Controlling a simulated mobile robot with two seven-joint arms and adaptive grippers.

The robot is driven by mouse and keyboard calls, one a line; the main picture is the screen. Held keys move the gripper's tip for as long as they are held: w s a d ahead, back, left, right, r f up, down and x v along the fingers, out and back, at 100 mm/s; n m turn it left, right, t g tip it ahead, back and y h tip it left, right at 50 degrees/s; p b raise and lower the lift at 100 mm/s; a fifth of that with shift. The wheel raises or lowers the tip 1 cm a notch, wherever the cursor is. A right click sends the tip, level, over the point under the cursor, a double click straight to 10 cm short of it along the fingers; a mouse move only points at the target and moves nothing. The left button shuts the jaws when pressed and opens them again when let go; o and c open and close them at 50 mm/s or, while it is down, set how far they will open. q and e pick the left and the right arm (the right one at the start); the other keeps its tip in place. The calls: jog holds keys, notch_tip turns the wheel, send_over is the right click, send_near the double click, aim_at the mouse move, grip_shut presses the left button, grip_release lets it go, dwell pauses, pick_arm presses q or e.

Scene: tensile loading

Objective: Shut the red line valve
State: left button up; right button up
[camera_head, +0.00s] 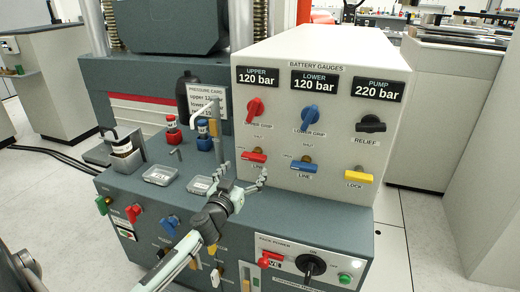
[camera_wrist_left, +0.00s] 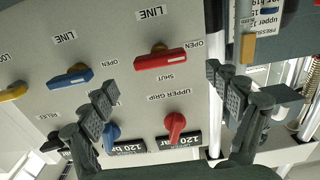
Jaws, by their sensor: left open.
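The red line valve (camera_head: 254,157) is on the front of the white gauge panel, below the red upper grip knob (camera_head: 255,109). Its bar handle lies roughly horizontal. In the left wrist view, which is upside down, the red handle (camera_wrist_left: 160,60) shows with OPEN beside its right end and SHUT on the side toward the knob (camera_wrist_left: 174,126). My left gripper (camera_head: 240,180) is open and empty in front of the panel, just below the valve. In the wrist view its fingertips (camera_wrist_left: 162,85) are spread to either side of the handle, apart from it. My right gripper is not in view.
A blue line valve (camera_head: 303,167) and a yellow lock valve (camera_head: 358,176) sit to the right in the same row. A blue lower grip knob (camera_head: 310,118) is above. Metal trays (camera_head: 160,175), a pressure card (camera_head: 205,100) and red and blue bottles (camera_head: 173,130) stand left of the panel.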

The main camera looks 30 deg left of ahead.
aim_at(252, 159)
pick_arm(q)
jog(key=shift+w+a+r, duration=0.15)
jog(key=shift+w+r, duration=0.05)
jog(key=shift+w, duration=0.5)
jog(key=shift+x, duration=3)
jog(key=c, duration=1.2)
